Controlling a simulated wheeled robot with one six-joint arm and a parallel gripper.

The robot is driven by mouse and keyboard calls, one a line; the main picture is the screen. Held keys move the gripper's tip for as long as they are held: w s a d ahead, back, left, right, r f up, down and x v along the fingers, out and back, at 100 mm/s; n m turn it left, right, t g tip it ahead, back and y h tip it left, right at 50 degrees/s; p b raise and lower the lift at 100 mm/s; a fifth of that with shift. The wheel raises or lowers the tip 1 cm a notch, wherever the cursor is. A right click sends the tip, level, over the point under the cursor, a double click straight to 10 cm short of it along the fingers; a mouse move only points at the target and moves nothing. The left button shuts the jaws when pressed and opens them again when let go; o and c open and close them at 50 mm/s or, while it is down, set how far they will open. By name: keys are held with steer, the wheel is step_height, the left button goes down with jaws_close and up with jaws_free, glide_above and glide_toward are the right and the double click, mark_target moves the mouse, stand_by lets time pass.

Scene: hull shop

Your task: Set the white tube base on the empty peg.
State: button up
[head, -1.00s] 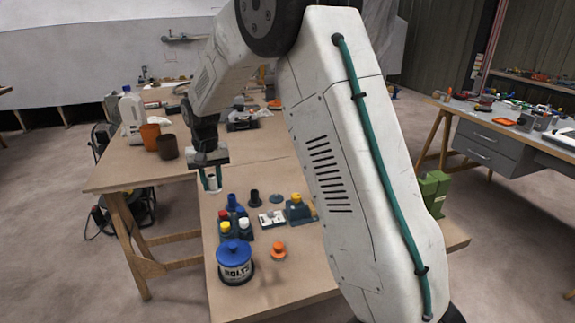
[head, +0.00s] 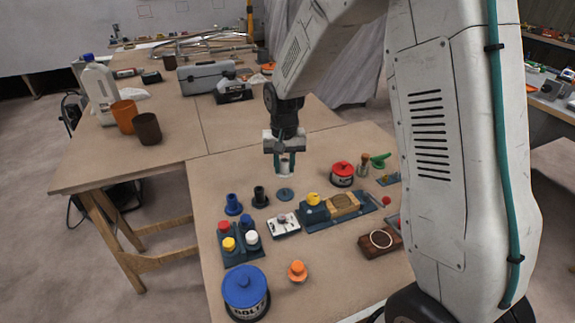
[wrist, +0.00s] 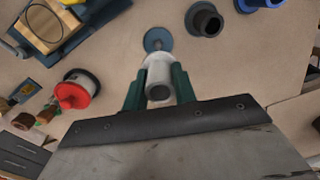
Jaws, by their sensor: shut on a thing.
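My gripper (head: 285,160) is shut on the white tube base (wrist: 157,76) and holds it above the table; the tube also shows small between the fingers in the head view (head: 284,171). In the wrist view its open end faces the camera between the green fingers. The empty peg (head: 285,194) is a flat blue-grey disc on the table, just below the held tube in the head view. In the wrist view the disc (wrist: 158,39) lies just beyond the tube's far end. The tube is apart from it, as far as I can tell.
A black tube base (head: 260,197) and a blue one (head: 233,204) stand left of the peg. A red tin (head: 342,174) is to the right. A blue-grey fixture (head: 330,212) with a wooden block, a white box (head: 284,225) and a blue-lidded tin (head: 245,292) are nearer.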

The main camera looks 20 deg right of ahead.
mark_target(285, 163)
steer(key=shift+s+a+f, duration=0.1)
steer(key=shift+s+f, duration=0.35)
steer(key=shift+f, duration=2.75)
steer(key=shift+f, duration=0.55)
steer(key=o, duration=0.7)
steer(key=shift+o, duration=0.2)
step_height(285, 163, up, 11)
steer(key=shift+s, duration=0.1)
